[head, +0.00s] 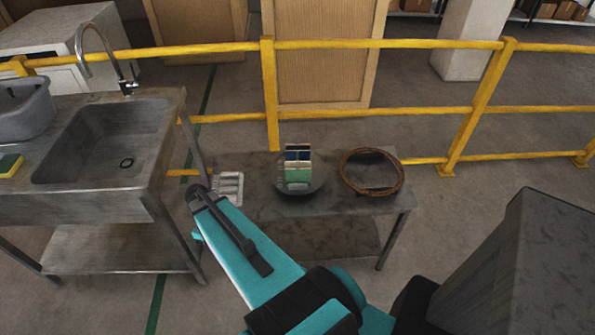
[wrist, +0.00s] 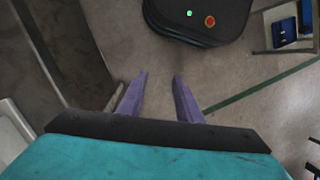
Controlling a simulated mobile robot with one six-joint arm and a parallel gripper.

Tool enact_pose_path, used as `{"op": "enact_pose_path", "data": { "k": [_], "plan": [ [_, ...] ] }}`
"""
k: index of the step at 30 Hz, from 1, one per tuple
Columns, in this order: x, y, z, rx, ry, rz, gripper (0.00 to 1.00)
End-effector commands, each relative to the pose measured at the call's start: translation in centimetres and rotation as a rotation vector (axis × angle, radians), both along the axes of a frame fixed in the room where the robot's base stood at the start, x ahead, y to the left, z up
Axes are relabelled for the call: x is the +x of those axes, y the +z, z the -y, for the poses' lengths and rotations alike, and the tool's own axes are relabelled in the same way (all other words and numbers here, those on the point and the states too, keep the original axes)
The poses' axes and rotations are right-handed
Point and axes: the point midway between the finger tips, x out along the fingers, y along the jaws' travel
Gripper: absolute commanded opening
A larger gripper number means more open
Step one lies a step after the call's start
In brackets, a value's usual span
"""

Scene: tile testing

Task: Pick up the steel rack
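The steel rack appears to be the small, pale silver slotted piece (head: 229,188) at the left end of the low grey table (head: 335,200) in the head view. My turquoise arm reaches up from below, and its end is just left of and in front of the rack. The fingers are not clear there. In the wrist view my gripper (wrist: 158,76) is open, its two purple fingers apart with only bare floor between them. I cannot make out the rack in the wrist view.
On the table, a dark round dish (head: 300,190) holds a stack of coloured tiles (head: 298,165), with a brown ring (head: 371,152) right of it. A metal sink (head: 105,140) stands at left with a yellow-green sponge (head: 9,166). A yellow railing (head: 390,44) runs behind.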

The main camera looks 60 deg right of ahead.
Motion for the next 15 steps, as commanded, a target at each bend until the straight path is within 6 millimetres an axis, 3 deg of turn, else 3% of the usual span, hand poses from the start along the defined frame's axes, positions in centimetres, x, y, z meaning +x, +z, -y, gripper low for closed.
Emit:
{"op": "enact_pose_path", "data": {
  "k": [1,6,15],
  "plan": [
    [1.1,1.2,2.0,0.003,0.001,0.019,0.32],
    [2.9,5.0,7.8,0.012,0.031,0.073,0.32],
    [3.8,12.7,18.7,0.008,0.086,0.16,0.32]
  ]
}}
